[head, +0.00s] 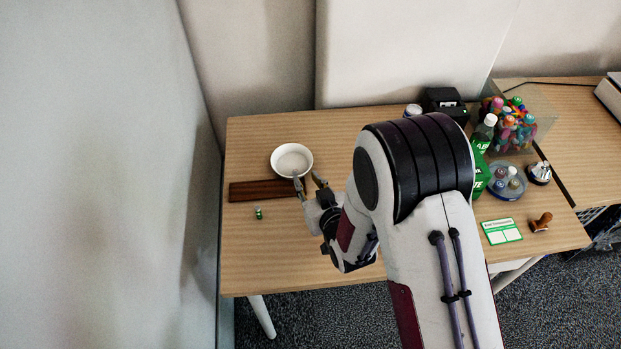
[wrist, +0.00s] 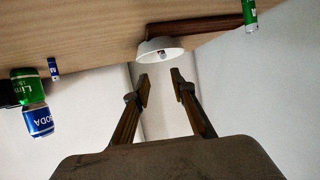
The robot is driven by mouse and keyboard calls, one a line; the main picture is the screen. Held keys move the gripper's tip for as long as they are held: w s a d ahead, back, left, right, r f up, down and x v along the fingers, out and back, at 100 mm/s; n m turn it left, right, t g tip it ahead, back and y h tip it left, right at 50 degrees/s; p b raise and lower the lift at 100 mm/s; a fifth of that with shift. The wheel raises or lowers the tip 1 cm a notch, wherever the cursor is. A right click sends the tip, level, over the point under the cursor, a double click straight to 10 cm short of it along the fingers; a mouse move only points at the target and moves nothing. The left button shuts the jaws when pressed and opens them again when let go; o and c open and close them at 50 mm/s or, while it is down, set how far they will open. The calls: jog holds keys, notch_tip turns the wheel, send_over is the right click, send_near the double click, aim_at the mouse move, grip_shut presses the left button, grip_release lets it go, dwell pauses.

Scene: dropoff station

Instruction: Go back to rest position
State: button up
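My gripper (head: 308,181) is over the table, close to the near rim of a white bowl (head: 280,164) in the head view. In the wrist view its two fingers (wrist: 161,78) stand apart with nothing between them. The white bowl (wrist: 150,46) shows beyond the fingertips, with a small item at its inside that I cannot make out. My arm hides part of the table's middle.
A dark wooden board (head: 255,190) lies beside the bowl, and a small green cylinder (head: 259,213) stands in front of it. Bottles, a clear bin (head: 537,113), a round tray (head: 511,193), a green-and-white card (head: 502,231) and a wooden stamp (head: 541,222) crowd the right. The table's front left is clear.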

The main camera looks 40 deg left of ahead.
dwell(0.3)
jog(key=w+d+r+m+t+h, duration=0.1)
jog(key=w+d+r+m+h, duration=0.3)
jog(key=d+r, duration=0.8)
jog(key=w+d+r+m+h, duration=0.25)
jog(key=w+d+r, duration=0.5)
jog(key=d, duration=0.85)
jog(key=s+d+r+m+h, duration=0.1)
jog(key=s+d+r+h, duration=0.1)
jog(key=s+d+r, duration=0.45)
jog(key=s+d+r+m+h, duration=0.1)
jog(key=s+d, duration=0.3)
jog(key=d, duration=0.6)
jog(key=s+d+m+g+h, duration=0.1)
jog(key=s+d, duration=0.3)
jog(key=s, duration=0.4)
jog(key=s+d+r+m+g+h, duration=0.1)
jog(key=s+d+m, duration=0.1)
jog(key=s+d, duration=0.3)
jog(key=s, duration=0.3)
jog(key=shift+g, duration=0.3)
